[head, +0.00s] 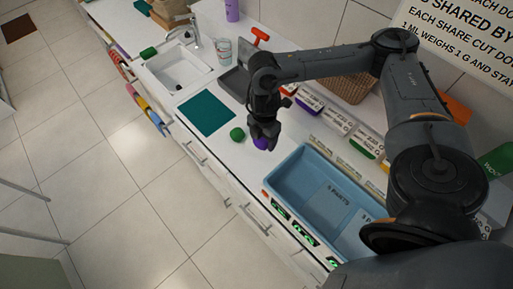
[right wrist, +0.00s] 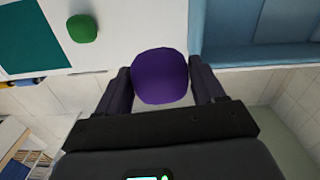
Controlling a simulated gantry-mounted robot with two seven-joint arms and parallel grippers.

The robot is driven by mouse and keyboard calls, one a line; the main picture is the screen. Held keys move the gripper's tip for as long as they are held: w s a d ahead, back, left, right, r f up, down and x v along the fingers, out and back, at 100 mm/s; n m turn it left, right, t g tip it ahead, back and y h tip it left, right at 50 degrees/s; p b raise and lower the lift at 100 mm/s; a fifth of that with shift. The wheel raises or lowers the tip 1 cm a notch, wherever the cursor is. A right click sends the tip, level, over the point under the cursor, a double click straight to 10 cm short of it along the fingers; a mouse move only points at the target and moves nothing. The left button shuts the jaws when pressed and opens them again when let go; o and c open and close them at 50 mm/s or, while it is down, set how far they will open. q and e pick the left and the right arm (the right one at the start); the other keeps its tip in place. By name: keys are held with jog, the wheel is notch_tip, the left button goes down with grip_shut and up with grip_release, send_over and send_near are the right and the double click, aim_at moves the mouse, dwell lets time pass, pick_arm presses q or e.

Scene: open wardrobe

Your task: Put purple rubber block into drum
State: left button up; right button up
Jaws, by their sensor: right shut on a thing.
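The purple rubber block (head: 261,143) is a rounded purple lump at the tip of my right gripper (head: 264,132), over the white counter's front part. In the right wrist view the purple block (right wrist: 160,76) sits between the two dark fingers of my right gripper (right wrist: 160,88), which is shut on it. I cannot tell how high it is above the counter. I cannot make out a drum in either view. My left gripper is not in view.
A blue tub (head: 273,184) marked "5 PARTS" lies to the right of the block. A green block (head: 237,134) and a teal mat (head: 207,113) lie to its left on the counter. Labelled bins (head: 336,121) line the wall. A sink (head: 178,72) is farther back.

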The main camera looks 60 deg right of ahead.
jog(key=shift+s+d+f+b, duration=0.4)
jog(key=shift+s+d+f, duration=0.1)
jog(key=shift+d+f, duration=0.2)
jog(key=s+d+f+m+b, duration=0.1)
jog(key=s+d+f+b, duration=0.4)
jog(key=f, duration=0.1)
jog(key=w+f, duration=0.2)
jog(key=w, duration=0.1)
jog(key=w+a+f, duration=0.1)
jog(key=w+f, duration=0.1)
jog(key=w, duration=0.2)
jog(key=w+f, duration=0.2)
jog(key=w, duration=0.2)
jog(key=shift+w+a+f, duration=0.15)
jog(key=shift+w+f, duration=0.1)
jog(key=shift+f, duration=2.1)
jog(key=shift+f, duration=0.15)
jog(key=o, duration=1.1)
